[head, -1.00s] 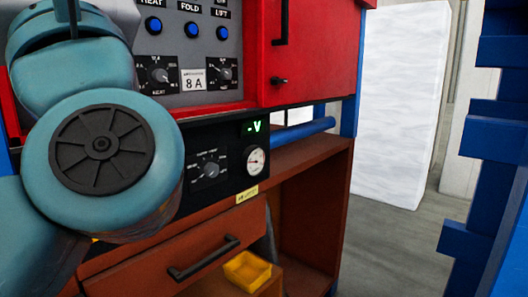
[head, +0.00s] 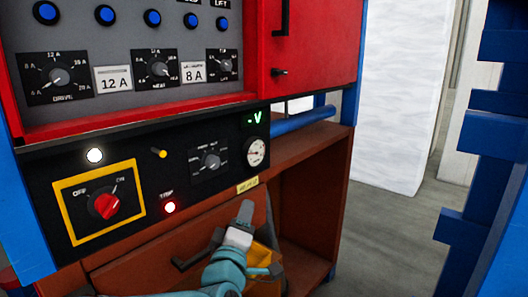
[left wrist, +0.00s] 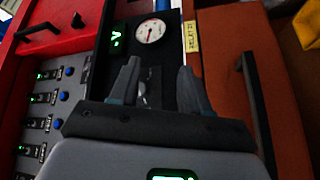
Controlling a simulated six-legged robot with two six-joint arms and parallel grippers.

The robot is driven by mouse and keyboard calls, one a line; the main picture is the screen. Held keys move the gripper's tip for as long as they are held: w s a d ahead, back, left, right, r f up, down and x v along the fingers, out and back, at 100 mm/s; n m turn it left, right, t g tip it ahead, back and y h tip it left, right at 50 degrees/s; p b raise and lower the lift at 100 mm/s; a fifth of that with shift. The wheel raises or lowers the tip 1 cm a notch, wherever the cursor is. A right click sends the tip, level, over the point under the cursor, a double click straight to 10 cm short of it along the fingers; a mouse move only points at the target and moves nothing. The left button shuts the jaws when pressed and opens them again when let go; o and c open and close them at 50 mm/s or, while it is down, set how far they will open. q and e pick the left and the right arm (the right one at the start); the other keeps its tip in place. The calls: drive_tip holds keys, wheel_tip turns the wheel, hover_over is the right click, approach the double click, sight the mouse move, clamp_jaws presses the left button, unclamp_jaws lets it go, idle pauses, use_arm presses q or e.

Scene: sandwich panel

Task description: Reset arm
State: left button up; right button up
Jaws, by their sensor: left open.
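My left arm comes in low in the head view. Its gripper (head: 258,240) is in front of the drawer and open shelf, below the black control strip. In the left wrist view the two grey fingers (left wrist: 158,82) stand apart with nothing between them, facing the panel near the round gauge (left wrist: 150,31). The gauge also shows in the head view (head: 254,151). My right gripper is not in view.
The red cabinet (head: 312,75) has blue buttons and dials above the strip. A drawer handle (left wrist: 262,110) lies near the gripper. A yellow bin (head: 268,283) is partly hidden by it. A blue frame (head: 482,130) stands at right; the grey floor (head: 390,240) between is clear.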

use_arm(q)
drive_tip(key=s+a+f+m+g, duration=0.1)
drive_tip(key=s+f+m+g, duration=0.15)
drive_tip(key=f, duration=0.65)
drive_tip(key=s+a+f+m+g+p, duration=0.1)
drive_tip(key=s+a+f+g, duration=0.15)
drive_tip(key=f, duration=0.75)
drive_tip(key=s+a+f+m+g, duration=0.15)
drive_tip(key=f+g, duration=0.25)
drive_tip(key=f, duration=0.5)
drive_tip(key=s+f+m+g, duration=0.1)
drive_tip(key=s+f+g, duration=0.2)
drive_tip(key=s, duration=0.6)
drive_tip(key=s+a+f+m+g+p, duration=0.1)
drive_tip(key=s+f+m+g, duration=0.1)
drive_tip(key=s+f, duration=0.6)
drive_tip(key=s+a+f+m+g+h+p, duration=0.1)
drive_tip(key=s+f+g, duration=0.4)
drive_tip(key=s, duration=0.5)
drive_tip(key=shift+s+a+f+m, duration=0.15)
drive_tip(key=shift+s+f+m, duration=0.2)
drive_tip(key=shift+f+m, duration=0.2)
